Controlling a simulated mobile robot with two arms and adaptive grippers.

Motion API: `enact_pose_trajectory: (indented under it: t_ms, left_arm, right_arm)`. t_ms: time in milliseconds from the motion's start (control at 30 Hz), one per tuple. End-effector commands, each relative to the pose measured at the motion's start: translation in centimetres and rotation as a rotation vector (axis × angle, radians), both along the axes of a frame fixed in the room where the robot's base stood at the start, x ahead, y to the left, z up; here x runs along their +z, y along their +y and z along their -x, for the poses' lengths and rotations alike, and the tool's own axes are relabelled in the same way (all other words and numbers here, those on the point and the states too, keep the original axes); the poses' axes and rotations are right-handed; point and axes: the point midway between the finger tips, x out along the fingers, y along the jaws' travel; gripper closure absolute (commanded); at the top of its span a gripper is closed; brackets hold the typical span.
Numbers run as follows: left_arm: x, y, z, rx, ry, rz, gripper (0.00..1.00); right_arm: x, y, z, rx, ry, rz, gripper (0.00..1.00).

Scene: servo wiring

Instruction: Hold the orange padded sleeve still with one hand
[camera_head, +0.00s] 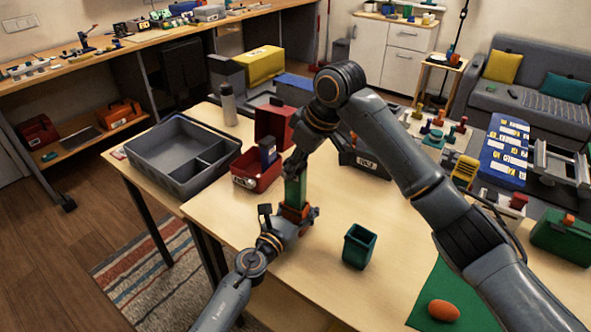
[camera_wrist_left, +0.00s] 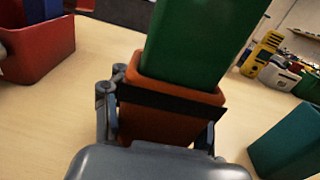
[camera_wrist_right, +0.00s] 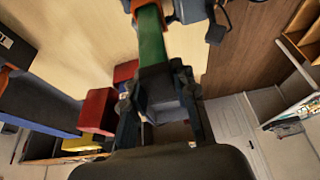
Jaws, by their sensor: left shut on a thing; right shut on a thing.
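The orange sleeve (camera_head: 292,212) stands upright above the table near its front left edge. My left gripper (camera_head: 285,222) is shut around it; in the left wrist view the sleeve (camera_wrist_left: 165,122) shows a dark band between the fingers. A tall green block (camera_head: 294,190) stands in the sleeve's open top, its lower end hidden inside; it also fills the top of the left wrist view (camera_wrist_left: 200,40). My right gripper (camera_wrist_right: 158,100) comes from above, shut on the block's dark grey upper end (camera_wrist_right: 158,85). Whether the sleeve touches the table is unclear.
An open teal bin (camera_head: 360,248) stands right of the sleeve. A red box (camera_head: 258,178) and a grey divided tray (camera_head: 178,150) are behind left. An orange egg-shaped thing (camera_head: 443,310) lies on a green mat (camera_head: 470,290). Bare table lies around the bin.

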Motion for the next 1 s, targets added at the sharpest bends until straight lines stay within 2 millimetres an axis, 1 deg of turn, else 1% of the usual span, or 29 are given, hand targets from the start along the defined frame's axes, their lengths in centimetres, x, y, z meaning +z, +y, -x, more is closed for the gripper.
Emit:
enact_pose_trajectory:
  t_ms: [33,500,633,900,933,967,1000]
  left_arm:
    - [-0.3,0.0,0.1,-0.001,0.006,-0.002,0.92]
    - [-0.3,0.0,0.1,-0.002,0.005,-0.002,0.92]
    - [-0.3,0.0,0.1,-0.002,0.004,-0.001,0.92]
    - [-0.2,0.0,0.1,-0.002,0.004,-0.001,0.92]
    - [-0.2,0.0,0.1,-0.002,0.004,-0.001,0.53]
    - [-0.2,0.0,0.1,-0.002,0.004,-0.001,0.47]
    - [-0.2,0.0,0.1,-0.002,0.004,-0.001,0.39]
  right_arm:
    - [0.4,0.1,0.0,0.001,-0.004,-0.003,1.0]
    - [2.6,0.0,0.0,0.0,-0.002,-0.001,1.0]
    - [2.9,0.0,0.0,-0.001,0.0,-0.001,1.0]
    - [3.0,0.0,0.0,-0.001,0.0,0.0,1.0]
    - [3.1,0.0,0.0,-0.001,0.0,-0.001,1.0]
    - [3.0,0.0,0.0,-0.001,0.0,-0.001,1.0]
    - [3.0,0.0,0.0,-0.001,0.0,-0.001,1.0]
